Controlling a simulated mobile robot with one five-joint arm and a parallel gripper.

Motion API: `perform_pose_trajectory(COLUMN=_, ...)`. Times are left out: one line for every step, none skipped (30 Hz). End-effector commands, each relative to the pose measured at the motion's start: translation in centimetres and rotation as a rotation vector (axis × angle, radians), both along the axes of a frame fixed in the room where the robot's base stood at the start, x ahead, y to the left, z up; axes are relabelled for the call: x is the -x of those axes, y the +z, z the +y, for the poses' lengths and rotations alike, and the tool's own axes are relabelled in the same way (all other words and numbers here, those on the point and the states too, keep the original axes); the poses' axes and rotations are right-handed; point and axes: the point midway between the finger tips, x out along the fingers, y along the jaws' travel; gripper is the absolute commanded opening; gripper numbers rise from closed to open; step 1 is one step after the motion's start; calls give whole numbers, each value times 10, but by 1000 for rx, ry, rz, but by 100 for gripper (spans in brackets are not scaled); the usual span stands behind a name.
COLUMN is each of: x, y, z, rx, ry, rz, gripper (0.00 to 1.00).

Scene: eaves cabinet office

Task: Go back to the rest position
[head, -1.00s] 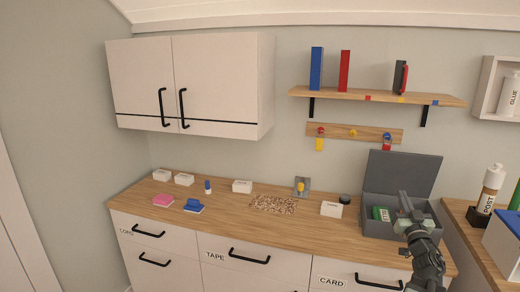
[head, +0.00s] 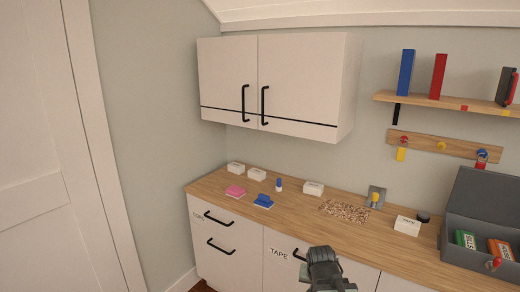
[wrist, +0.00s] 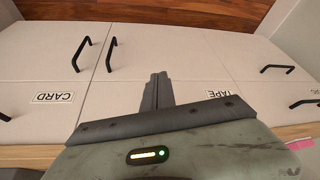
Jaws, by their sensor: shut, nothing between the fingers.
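My gripper (wrist: 158,78) is shut and empty, its two fingers pressed together in the wrist view. It is in front of the drawer fronts, away from the things on the counter. In the head view my arm's end shows at the bottom centre, in front of the TAPE drawer (head: 278,275), and the fingertips cannot be made out there. In the wrist view the drawer fronts appear upside down, with the CARD label (wrist: 56,97) at left and the TAPE label (wrist: 222,93) at right.
The wooden counter (head: 300,212) holds small white boxes, a pink block (head: 236,191), a blue stamp-like item (head: 263,201) and an open grey box (head: 460,252) with green and orange packs. A wall cabinet (head: 228,80) hangs above, shut. A door (head: 40,180) stands at left.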

Motion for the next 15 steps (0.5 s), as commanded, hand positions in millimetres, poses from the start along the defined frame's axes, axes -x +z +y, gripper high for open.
perform_pose_trajectory(x=19, y=-8, z=6, rx=-14, ry=34, rz=86, gripper=0)
perform_pose_trajectory(x=31, y=-12, z=10, rx=-24, ry=59, rz=142, gripper=0)
perform_pose_trajectory(x=47, y=-16, z=15, rx=-38, ry=95, rz=213, gripper=0)
perform_pose_trajectory(x=59, y=-18, z=18, rx=-46, ry=124, rz=265, gripper=0)
perform_pose_trajectory(x=71, y=-20, z=21, rx=-55, ry=155, rz=314, gripper=0)
perform_pose_trajectory(x=86, y=-21, z=24, rx=-61, ry=202, rz=381, gripper=0)
perform_pose_trajectory(x=98, y=-21, z=24, rx=-59, ry=247, rz=431, gripper=0)
perform_pose_trajectory(x=98, y=-11, z=23, rx=-50, ry=278, rz=433, gripper=0)
perform_pose_trajectory(x=97, y=8, z=23, rx=-50, ry=271, rz=428, gripper=0)
perform_pose_trajectory(x=97, y=16, z=23, rx=-50, ry=270, rz=427, gripper=0)
perform_pose_trajectory(x=97, y=24, z=23, rx=-50, ry=269, rz=427, gripper=0)
perform_pose_trajectory(x=97, y=35, z=23, rx=-50, ry=268, rz=426, gripper=0)
perform_pose_trajectory(x=97, y=44, z=23, rx=-50, ry=268, rz=426, gripper=0)
perform_pose_trajectory(x=96, y=52, z=23, rx=-49, ry=267, rz=426, gripper=0)
perform_pose_trajectory(x=96, y=64, z=22, rx=-49, ry=266, rz=425, gripper=0)
